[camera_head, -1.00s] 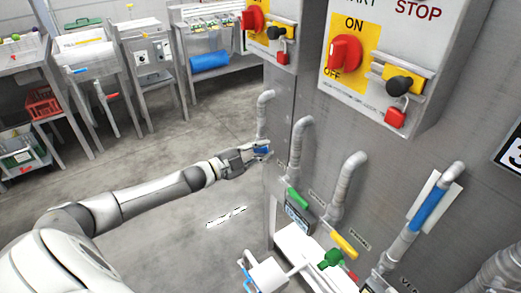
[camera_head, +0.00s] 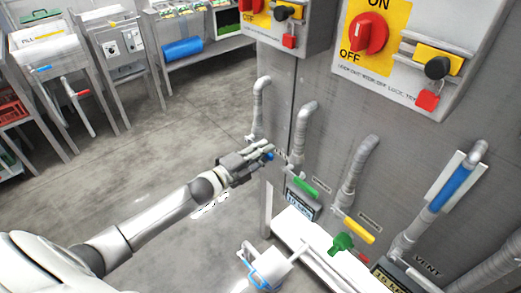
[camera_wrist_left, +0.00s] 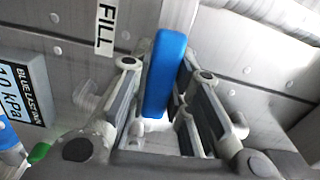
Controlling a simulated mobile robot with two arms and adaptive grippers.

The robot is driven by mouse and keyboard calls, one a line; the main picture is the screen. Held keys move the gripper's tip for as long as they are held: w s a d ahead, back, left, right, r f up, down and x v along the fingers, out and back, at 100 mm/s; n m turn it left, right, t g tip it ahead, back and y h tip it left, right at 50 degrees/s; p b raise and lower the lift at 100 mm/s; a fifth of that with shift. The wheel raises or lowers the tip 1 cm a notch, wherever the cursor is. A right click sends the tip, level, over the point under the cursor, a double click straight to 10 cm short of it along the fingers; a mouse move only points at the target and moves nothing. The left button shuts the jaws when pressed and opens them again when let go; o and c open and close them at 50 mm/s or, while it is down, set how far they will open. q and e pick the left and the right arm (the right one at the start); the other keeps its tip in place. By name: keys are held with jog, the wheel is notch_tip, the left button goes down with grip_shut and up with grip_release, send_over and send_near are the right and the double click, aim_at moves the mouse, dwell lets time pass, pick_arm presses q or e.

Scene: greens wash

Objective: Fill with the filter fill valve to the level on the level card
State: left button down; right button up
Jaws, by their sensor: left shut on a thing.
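My left gripper (camera_head: 262,154) reaches in from the left to the pipes on the grey metal panel. In the left wrist view my left gripper (camera_wrist_left: 175,110) is shut on a blue valve handle (camera_wrist_left: 165,75), which stands between its fingers. A label reading FILL (camera_wrist_left: 105,28) is beside that handle. In the head view only a bit of the blue handle (camera_head: 269,156) shows at the fingertips. I cannot make out a level card or any water level. My right gripper is not in view.
Green (camera_head: 305,187) and yellow (camera_head: 358,230) handles sit on neighbouring pipes to the right. A blue handle (camera_head: 449,189) is on the vent pipe. A red switch (camera_head: 369,34) is on the box above. A white-and-blue jug (camera_head: 262,270) is below. Open floor lies left.

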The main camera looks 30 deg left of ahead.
pick_arm(q)
jog(key=shift+f, duration=0.25)
jog(key=shift+f+m, duration=0.1)
jog(key=shift+m, duration=0.4)
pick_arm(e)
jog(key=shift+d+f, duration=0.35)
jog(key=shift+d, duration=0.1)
pick_arm(q)
jog(key=c, duration=1.3)
grip_release()
jog(key=shift+s, duration=0.1)
jog(key=v, duration=1.1)
jog(key=shift+s+a, duration=0.2)
jog(key=shift+s, duration=0.15)
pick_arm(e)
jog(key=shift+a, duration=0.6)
pick_arm(q)
jog(key=shift+f, duration=0.1)
